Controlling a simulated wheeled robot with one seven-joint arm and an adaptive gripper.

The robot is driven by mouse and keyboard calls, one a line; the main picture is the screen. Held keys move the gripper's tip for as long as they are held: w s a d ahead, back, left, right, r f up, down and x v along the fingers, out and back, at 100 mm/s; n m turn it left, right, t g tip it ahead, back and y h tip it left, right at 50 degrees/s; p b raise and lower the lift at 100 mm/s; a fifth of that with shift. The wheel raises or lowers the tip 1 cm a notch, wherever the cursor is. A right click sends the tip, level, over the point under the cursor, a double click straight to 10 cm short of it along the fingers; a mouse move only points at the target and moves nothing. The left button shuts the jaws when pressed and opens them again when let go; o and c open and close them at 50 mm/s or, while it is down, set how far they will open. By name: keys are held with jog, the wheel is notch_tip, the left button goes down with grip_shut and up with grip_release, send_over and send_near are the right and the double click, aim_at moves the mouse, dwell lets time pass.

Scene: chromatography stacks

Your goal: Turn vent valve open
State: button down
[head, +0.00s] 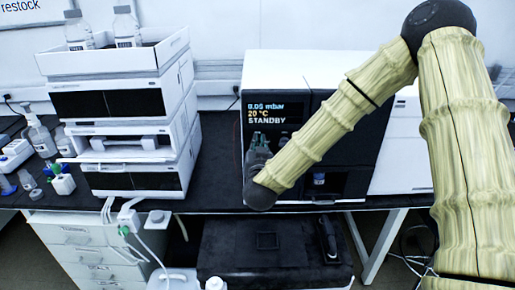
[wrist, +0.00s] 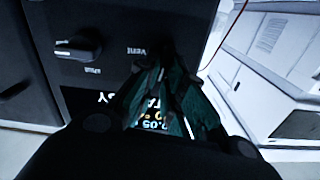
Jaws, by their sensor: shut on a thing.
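My gripper (head: 258,143) is against the left side of the black front of the white instrument (head: 292,68), just below its display. In the wrist view the dark teal fingers of my gripper (wrist: 167,62) come together at the panel beside the printed "Vent" label (wrist: 138,50). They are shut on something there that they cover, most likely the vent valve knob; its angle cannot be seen. A second black knob with a white pointer mark (wrist: 78,46) sits apart on the same panel, clear of the fingers. The display (head: 272,103) reads 0.05 mbar, 20 °C, STANDBY.
A chromatography stack (head: 122,100) with bottles on top stands left on the black bench (head: 215,150). Small bottles and vials crowd the far left. A small blue-capped vial (head: 319,179) sits in the instrument's lower opening. Bare bench lies between stack and instrument.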

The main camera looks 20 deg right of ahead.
jog(key=shift+s+d+f+m+b, duration=0.1)
jog(key=shift+d+f+m+b, duration=0.2)
jog(key=shift+m+b, duration=2.3)
jog(key=shift+d+f+m+b, duration=0.15)
jog(key=shift+f+m+b, duration=0.1)
jog(key=shift+m+b, duration=2.35)
jog(key=shift+s+d+f+m+b, duration=0.1)
jog(key=shift+d+f+m+b, duration=0.2)
jog(key=shift+m+b, duration=2.3)
jog(key=shift+m, duration=0.4)
jog(key=c, duration=1.5)
grip_release()
jog(key=shift+a, duration=0.1)
jog(key=v, duration=1.2)
jog(key=shift+r, duration=0.1)
